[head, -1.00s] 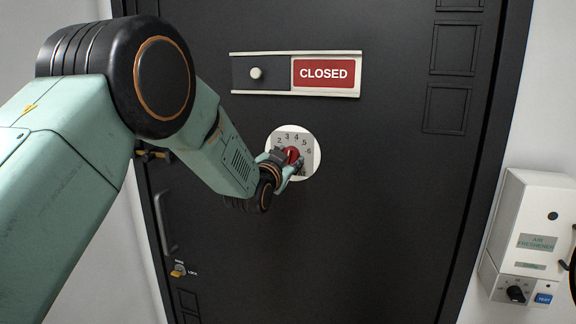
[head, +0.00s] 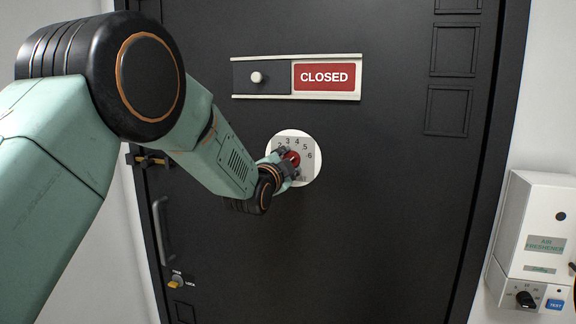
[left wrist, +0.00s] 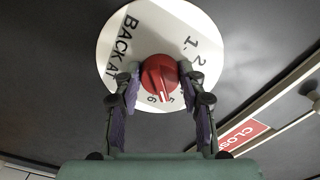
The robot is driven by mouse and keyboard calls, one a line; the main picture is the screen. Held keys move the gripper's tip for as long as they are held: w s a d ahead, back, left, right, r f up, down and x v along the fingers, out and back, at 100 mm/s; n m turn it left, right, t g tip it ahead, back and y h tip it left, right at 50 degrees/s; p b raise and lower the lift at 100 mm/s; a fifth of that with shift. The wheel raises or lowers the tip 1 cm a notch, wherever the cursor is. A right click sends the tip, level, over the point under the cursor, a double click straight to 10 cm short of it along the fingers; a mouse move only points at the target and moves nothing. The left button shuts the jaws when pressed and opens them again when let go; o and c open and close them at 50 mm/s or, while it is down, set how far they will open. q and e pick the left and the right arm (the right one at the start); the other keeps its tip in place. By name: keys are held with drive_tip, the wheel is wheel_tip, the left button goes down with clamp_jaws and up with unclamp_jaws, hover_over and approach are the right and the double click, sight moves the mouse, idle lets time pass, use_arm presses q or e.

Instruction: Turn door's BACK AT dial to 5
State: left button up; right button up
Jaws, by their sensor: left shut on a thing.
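The BACK AT dial is a round white plate (head: 311,171) on the black door, with numbers around a red knob (head: 293,158). My left gripper (head: 285,160) is at the knob and covers the plate's lower left in the head view. In the left wrist view, my gripper's fingers (left wrist: 160,90) are shut on the sides of the red knob (left wrist: 158,73). The knob's white pointer line points down in that view, between the 6 and the 5, close to the 5. The 3 and 4 are hidden there by a finger. My right gripper is not in view.
A CLOSED slide sign (head: 327,77) with a small round knob (head: 257,77) is above the dial. A door handle (head: 162,232) and a lock (head: 177,282) are at the left. An air freshener box (head: 540,222) hangs on the right wall. The door around the dial is clear.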

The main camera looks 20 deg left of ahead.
use_arm(q)
drive_tip(key=shift+f, duration=0.1)
idle(0.3)
drive_tip(key=o, duration=1.1)
drive_tip(key=shift+o, duration=0.2)
drive_tip(key=s, duration=1.2)
drive_tip(key=shift+a, duration=0.2)
